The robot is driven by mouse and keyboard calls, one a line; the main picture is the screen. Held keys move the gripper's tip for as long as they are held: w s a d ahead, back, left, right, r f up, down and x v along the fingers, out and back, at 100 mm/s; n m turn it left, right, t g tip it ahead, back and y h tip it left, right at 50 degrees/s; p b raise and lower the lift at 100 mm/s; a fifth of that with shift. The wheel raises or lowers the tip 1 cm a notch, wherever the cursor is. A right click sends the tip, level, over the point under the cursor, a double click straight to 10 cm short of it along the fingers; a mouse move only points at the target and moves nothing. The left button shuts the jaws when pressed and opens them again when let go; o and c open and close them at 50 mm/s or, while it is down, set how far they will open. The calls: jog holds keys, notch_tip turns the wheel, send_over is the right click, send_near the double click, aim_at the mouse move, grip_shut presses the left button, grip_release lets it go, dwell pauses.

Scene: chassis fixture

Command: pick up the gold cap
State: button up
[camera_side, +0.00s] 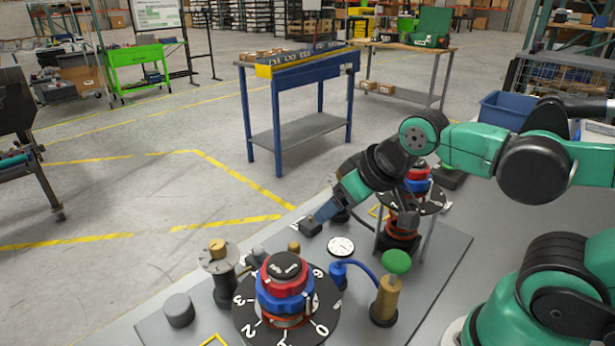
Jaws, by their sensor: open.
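The gold cap (217,246) sits on top of a dark post with a round grey flange, at the left of the grey plate (450,262). A second, smaller gold-coloured piece (293,247) shows on the plate to its right; I cannot tell its exact shape. My gripper (350,214) is open over the back of the plate, to the right of the gold cap and clear of it. Its left finger reaches down and left to a dark tip. I see nothing held between the fingers.
A red and blue knob stack (285,285) on a numbered black dial stands at the front. A brass cylinder with a green knob (397,262), a white gauge (341,247) and a grey round knob (179,310) stand around it. Another dial stack (417,180) is behind my gripper.

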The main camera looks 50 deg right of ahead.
jog(key=m+g, duration=0.3)
jog(key=g, duration=0.4)
send_over(294, 244)
notch_tip(294, 244, down, 6)
jog(key=shift+s+f, duration=0.15)
jog(key=shift+f, duration=3.15)
jog(key=shift+c, duration=0.2)
grip_shut()
